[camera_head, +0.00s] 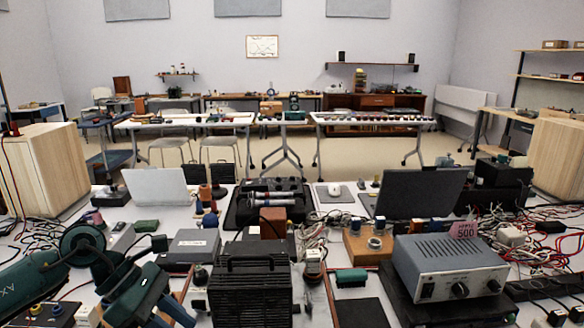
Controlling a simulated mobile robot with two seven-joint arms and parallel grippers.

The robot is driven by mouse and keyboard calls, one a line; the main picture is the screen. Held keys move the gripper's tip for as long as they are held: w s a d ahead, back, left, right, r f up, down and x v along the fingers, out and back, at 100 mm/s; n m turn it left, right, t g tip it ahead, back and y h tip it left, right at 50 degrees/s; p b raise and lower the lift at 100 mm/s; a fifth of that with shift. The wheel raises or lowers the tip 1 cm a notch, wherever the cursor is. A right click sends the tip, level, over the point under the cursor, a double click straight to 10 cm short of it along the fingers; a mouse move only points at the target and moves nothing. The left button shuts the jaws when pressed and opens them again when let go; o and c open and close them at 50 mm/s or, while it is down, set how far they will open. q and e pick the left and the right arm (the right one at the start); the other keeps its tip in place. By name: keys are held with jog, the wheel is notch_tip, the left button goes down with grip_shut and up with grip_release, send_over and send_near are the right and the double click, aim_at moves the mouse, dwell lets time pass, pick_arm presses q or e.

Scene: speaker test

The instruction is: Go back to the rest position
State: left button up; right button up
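My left arm comes in from the lower left, dark green with black joints. My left gripper (163,313) is low at the left front of the table, pointing down. Its fingers are partly cut off by the bottom edge, so I cannot tell whether it is open or shut. No object shows clearly in it. My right gripper is not in view.
The white table is crowded. A black finned box (248,292) stands front middle, a grey amplifier (450,266) front right. A black laptop (418,194), a white laptop (155,187), loose cables (530,238) and two wooden speakers (45,168) (558,160) surround them.

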pick_arm(q)
jog(key=s+d+r+n+t+h+p, duration=0.1)
jog(key=s+d+r+n+t+h, duration=0.1)
jog(key=d+n+h, duration=0.45)
jog(key=s+d+r+n+t+h+p, duration=0.1)
jog(key=d+r+n+t+h, duration=0.1)
jog(key=d+n+h, duration=0.45)
notch_tip(320, 180, down, 5)
jog(key=w+a+n+t+y+p, duration=0.15)
jog(key=n+t+y, duration=0.85)
jog(key=n, duration=1)
jog(key=s+a+f+n+g+y, duration=0.1)
jog(key=s+a+f+n+y, duration=0.1)
jog(key=s+f+n, duration=0.2)
jog(key=s+a+f+n+g+y, duration=0.1)
jog(key=s+a+f+n+y, duration=0.2)
jog(key=f+n, duration=0.4)
jog(key=s+a+f+n+y+p, duration=0.1)
jog(key=s+a+f+n+y, duration=0.1)
jog(key=s+f+n, duration=0.3)
notch_tip(320, 180, down, 2)
jog(key=shift+s+a+n+g+y, duration=0.2)
jog(key=shift+s+n+g+y, duration=0.1)
jog(key=shift+g+y, duration=0.1)
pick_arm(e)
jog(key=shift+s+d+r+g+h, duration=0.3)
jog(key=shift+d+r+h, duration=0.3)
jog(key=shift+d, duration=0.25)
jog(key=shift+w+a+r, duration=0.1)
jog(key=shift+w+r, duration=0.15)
